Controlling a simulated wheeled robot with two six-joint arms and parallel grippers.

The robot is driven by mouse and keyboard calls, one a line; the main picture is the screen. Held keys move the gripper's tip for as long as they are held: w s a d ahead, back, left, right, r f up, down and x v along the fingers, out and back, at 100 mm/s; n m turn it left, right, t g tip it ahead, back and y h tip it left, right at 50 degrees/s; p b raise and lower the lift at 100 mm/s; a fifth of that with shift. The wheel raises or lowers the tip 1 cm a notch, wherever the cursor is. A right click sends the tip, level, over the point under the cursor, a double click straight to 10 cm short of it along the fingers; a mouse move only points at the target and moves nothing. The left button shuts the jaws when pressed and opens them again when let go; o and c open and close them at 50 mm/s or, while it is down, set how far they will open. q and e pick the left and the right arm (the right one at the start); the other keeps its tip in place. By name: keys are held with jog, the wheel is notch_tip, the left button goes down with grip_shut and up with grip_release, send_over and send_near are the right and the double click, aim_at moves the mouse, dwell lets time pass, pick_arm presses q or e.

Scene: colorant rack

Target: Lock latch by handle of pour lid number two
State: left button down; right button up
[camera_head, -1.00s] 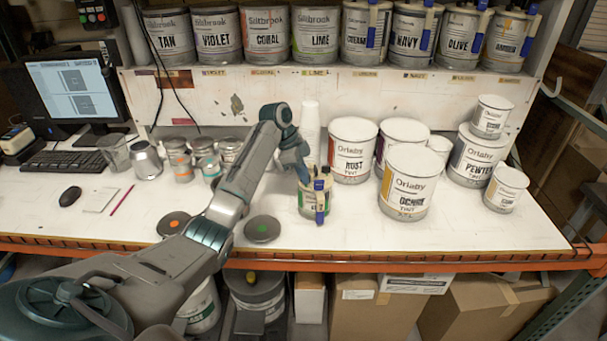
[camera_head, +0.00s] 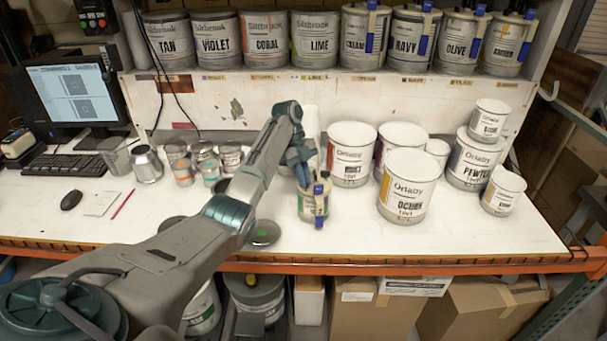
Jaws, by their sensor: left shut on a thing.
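A small can (camera_head: 308,208) with a pour lid stands on the white bench, left of the large Orlaby cans. The pour lid has a blue latch handle (camera_head: 319,208) hanging down its front and dark parts on top. My left gripper (camera_head: 307,178) is at the top of this can and covers part of the lid. It is shut on the pour lid's handle, though the fingertips are partly hidden by the arm and lid. I cannot read a number on the lid, nor tell whether the latch is locked. My right gripper is out of view.
The large Ochre can (camera_head: 407,190) and the Rust-side can (camera_head: 350,155) stand close on the right. A round lid with a green dot (camera_head: 263,232) lies left of the can. Several pour-lid cans, such as the Navy can (camera_head: 411,45), sit on the shelf above.

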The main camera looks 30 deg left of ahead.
pick_arm(q)
jog(key=shift+w+m+g+p, duration=0.1)
jog(key=shift+m+g+p, duration=0.4)
jog(key=shift+m, duration=0.6)
jog(key=shift+m+y+p, duration=0.4)
jog(key=shift+m+p, duration=0.1)
jog(key=shift+m, duration=0.3)
jog(key=c, duration=1.5)
grip_release()
jog(key=shift+c, duration=0.2)
